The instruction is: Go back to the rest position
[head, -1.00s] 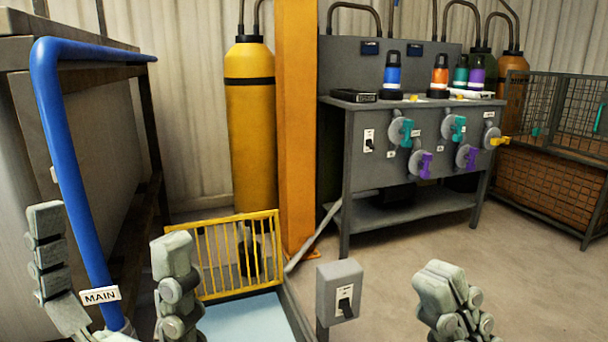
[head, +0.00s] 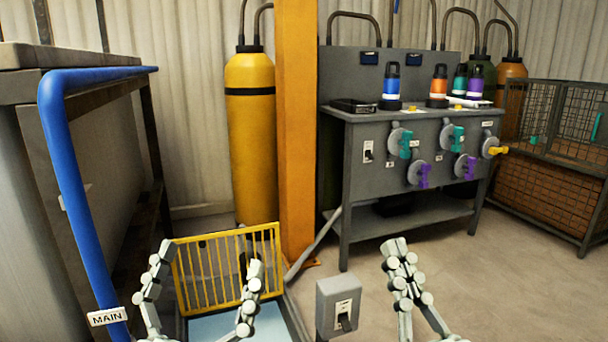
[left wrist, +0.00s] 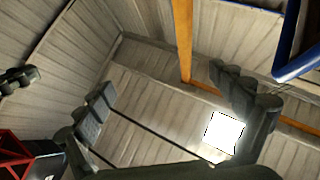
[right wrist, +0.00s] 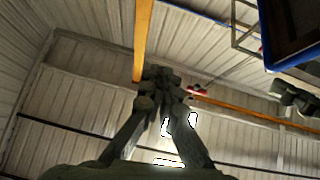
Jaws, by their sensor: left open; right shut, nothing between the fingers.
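My left gripper (head: 205,280) stands low in the head view with its fingers spread apart, in front of the yellow railing. Nothing is between its fingers. The left wrist view also shows its two separated fingers (left wrist: 165,115), with the ceiling behind. My right gripper (head: 397,256) points up at the lower middle right of the head view, its fingertips together and empty. In the right wrist view its fingers (right wrist: 160,85) meet at the tips.
A yellow railing (head: 230,268) and a grey switch box (head: 338,305) stand near my grippers. A blue pipe (head: 75,200) with a MAIN tag runs at the left. A grey bench (head: 375,185) with valves and bottles stands behind. Open floor (head: 510,290) lies at the right.

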